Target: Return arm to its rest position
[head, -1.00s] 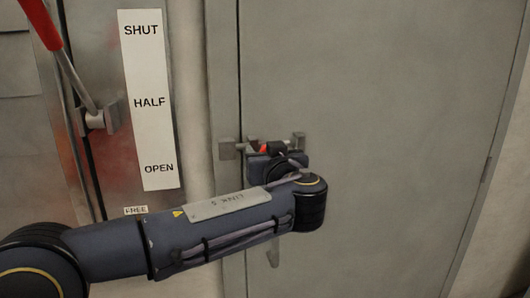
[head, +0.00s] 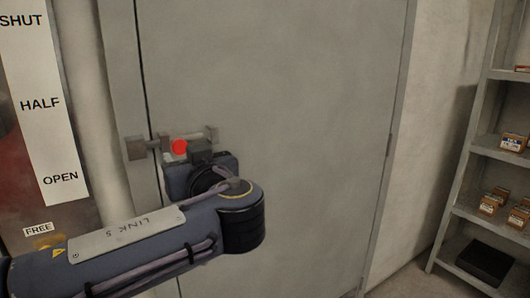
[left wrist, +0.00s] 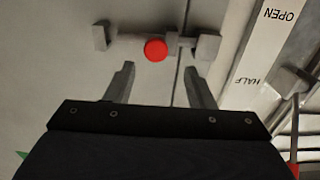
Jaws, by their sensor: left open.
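My left arm comes in from the lower left in the head view. Its left gripper (head: 199,152) is in front of the grey door, just below a red knob (head: 180,147) on a grey bolt (head: 137,148). In the left wrist view the left gripper (left wrist: 158,72) is open, with its two fingers apart and nothing between them. The red knob (left wrist: 155,50) lies just beyond the fingertips and looks apart from them. The fingers are mostly hidden in the head view. My right gripper is not in view.
A grey door (head: 300,110) fills the middle. A white strip (head: 42,100) marked SHUT, HALF and OPEN is at the left. Metal shelves (head: 468,210) with small boxes and a black case (head: 486,262) stand at the right. Wall shows between door and shelves.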

